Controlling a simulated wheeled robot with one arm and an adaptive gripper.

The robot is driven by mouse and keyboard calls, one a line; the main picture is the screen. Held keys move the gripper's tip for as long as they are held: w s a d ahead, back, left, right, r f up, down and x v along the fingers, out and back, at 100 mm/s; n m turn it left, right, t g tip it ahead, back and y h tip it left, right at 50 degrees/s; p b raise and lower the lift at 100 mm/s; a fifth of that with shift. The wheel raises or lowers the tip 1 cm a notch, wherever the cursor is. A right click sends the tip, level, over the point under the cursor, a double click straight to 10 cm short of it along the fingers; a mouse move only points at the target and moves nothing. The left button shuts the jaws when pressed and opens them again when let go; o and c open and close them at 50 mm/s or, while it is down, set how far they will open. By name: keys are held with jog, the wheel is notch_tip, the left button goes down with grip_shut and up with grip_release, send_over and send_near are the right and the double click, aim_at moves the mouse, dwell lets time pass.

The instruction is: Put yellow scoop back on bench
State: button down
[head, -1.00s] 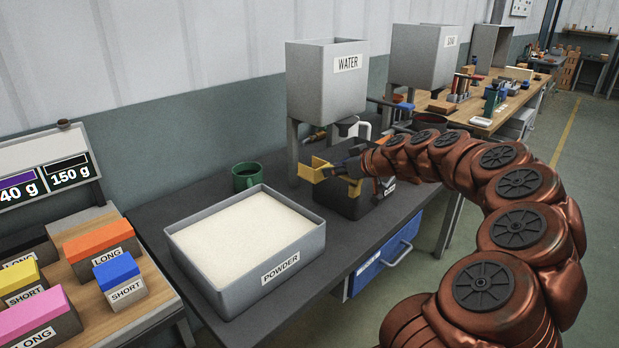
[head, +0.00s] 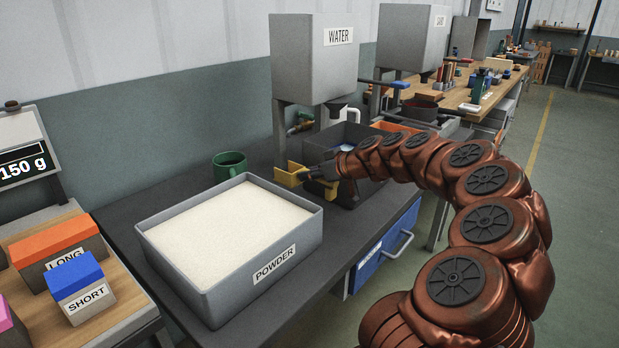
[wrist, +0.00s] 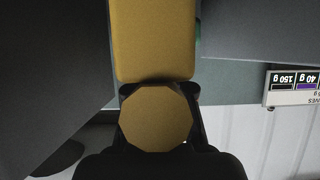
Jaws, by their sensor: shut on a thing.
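The yellow scoop (head: 291,174) is held in my gripper (head: 325,171), above the dark bench (head: 260,158) and a little beyond the powder tray's far right corner. My gripper is shut on the scoop. In the wrist view the yellow scoop (wrist: 155,40) fills the upper middle, with its round yellow end (wrist: 155,118) between my dark fingers. The inside of the scoop is hard to see, so I cannot tell if it holds anything.
The powder tray (head: 273,270) stands on the near bench. A green mug (head: 229,165) is behind it. The water dispenser (head: 312,60) stands over a dark bin (head: 352,135). Coloured blocks (head: 75,277) are at lower left.

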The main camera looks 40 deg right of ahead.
aim_at(333, 195)
jog(key=shift+f, duration=3.2)
jog(key=shift+f+b, duration=0.65)
jog(key=shift+b, duration=0.1)
jog(key=c, duration=0.9)
grip_release()
jog(key=v, duration=1.2)
jog(key=shift+s+a, duration=0.1)
